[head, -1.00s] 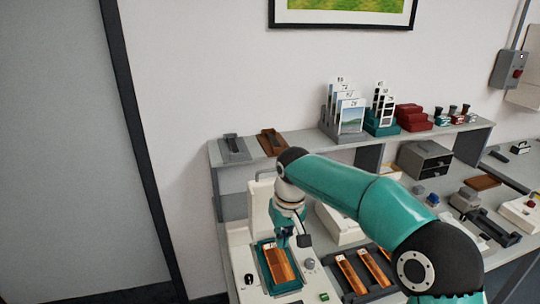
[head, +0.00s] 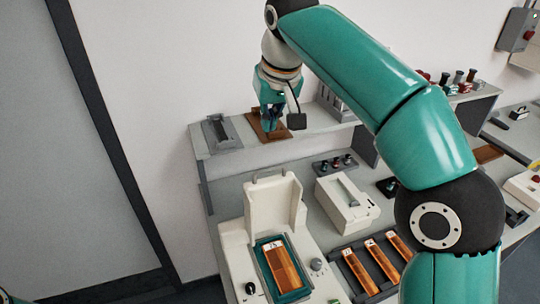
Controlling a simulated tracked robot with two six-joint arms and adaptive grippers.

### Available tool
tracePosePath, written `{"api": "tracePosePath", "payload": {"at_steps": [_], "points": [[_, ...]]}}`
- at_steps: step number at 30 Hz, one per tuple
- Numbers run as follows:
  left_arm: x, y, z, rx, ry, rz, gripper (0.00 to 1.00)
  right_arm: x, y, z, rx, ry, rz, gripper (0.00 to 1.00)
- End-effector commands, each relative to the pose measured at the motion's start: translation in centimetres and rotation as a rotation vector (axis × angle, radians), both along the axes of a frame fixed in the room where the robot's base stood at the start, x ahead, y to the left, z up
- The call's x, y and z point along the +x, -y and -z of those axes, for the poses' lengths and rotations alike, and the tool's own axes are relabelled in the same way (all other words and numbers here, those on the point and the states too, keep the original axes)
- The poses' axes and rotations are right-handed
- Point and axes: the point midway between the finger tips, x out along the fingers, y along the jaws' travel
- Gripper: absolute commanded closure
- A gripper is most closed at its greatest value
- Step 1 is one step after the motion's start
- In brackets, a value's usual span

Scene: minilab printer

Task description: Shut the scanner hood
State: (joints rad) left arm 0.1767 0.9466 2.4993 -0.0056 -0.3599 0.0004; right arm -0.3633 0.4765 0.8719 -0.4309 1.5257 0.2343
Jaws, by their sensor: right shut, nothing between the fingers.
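The scanner (head: 236,257) is a cream unit at the lower middle of the head view. Its hood (head: 273,202) stands raised at the back, with a grey handle along its top edge. An orange-brown film holder (head: 283,268) lies in the teal-edged bed of the scanner. My right gripper (head: 270,127) is shut and empty, above and behind the raised hood, in front of the brown tray on the shelf. It is apart from the hood. My left gripper is not in view; only a sliver of teal shows at the lower left edge.
A dark rack (head: 357,276) with several orange film strips stands right of the scanner. A cream box (head: 346,203) sits behind it. The raised shelf (head: 213,153) carries a grey tray (head: 220,132) and a brown tray (head: 262,131). My right arm covers much of the right side.

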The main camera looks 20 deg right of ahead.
Motion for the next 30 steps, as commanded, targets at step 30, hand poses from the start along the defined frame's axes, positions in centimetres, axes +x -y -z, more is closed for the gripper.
{"api": "tracePosePath", "payload": {"at_steps": [30], "points": [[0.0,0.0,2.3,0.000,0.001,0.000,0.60,-0.8,-0.1,8.6,0.001,-0.001,0.000,1.00]]}}
